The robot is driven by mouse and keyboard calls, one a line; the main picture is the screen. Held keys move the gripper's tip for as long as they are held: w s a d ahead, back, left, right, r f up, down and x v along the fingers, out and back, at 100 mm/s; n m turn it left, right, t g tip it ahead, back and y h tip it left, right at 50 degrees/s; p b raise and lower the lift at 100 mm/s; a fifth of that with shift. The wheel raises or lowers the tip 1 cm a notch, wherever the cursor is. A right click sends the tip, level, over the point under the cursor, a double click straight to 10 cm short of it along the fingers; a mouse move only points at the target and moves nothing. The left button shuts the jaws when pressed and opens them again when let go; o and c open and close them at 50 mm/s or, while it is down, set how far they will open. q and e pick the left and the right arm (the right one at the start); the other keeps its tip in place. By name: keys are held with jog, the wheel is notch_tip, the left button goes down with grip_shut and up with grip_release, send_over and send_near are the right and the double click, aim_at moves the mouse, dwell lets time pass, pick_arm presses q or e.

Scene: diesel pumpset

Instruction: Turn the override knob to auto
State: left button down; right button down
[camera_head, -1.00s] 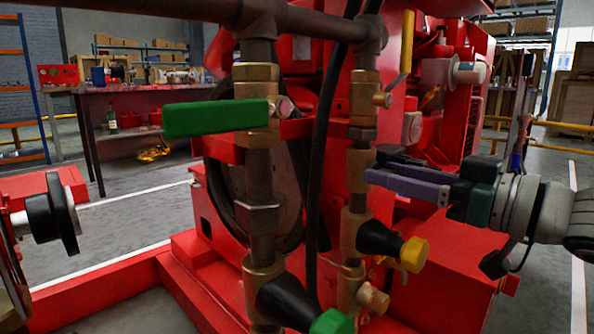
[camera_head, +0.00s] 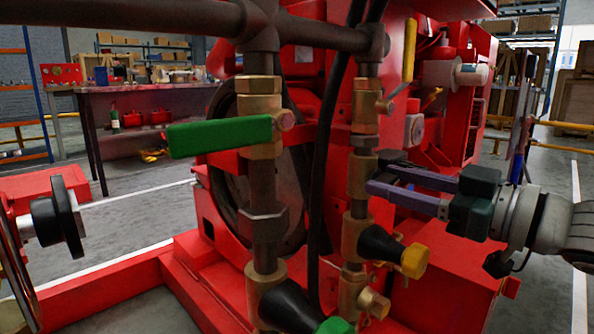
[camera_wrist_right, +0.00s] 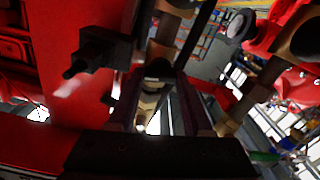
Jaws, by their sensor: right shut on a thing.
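My right gripper (camera_head: 372,177) comes in from the right, with its two fingers reaching the right brass pipe fitting (camera_head: 359,176). It is shut on a small part there, which I take to be the override knob. The fingers hide most of it in the head view. In the right wrist view a dark rounded part (camera_wrist_right: 158,68) shows between the fingertips. The knob's pointer and any auto marking cannot be read. My left gripper is not in view.
Below the gripper a black cone with a yellow cap (camera_head: 414,260) juts out. The left pipe carries a green lever (camera_head: 218,136). A black hose (camera_head: 322,150) runs between the pipes. The red engine stands close behind.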

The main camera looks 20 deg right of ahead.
jog(key=n+p, duration=0.1)
jog(key=n, duration=0.2)
jog(key=shift+r+n, duration=0.1)
jog(key=shift+n, duration=0.3)
jog(key=n+p, duration=0.1)
jog(key=n, duration=0.2)
jog(key=shift+a+n, duration=0.1)
jog(key=shift+n, duration=0.2)
jog(key=n, duration=0.4)
jog(key=shift+f, duration=0.2)
jog(key=shift+a+n, duration=0.1)
jog(key=shift+n, duration=1.7)
jog(key=shift+c, duration=1.6)
grip_release()
jog(key=shift+f, duration=0.1)
jog(key=shift+s, duration=0.2)
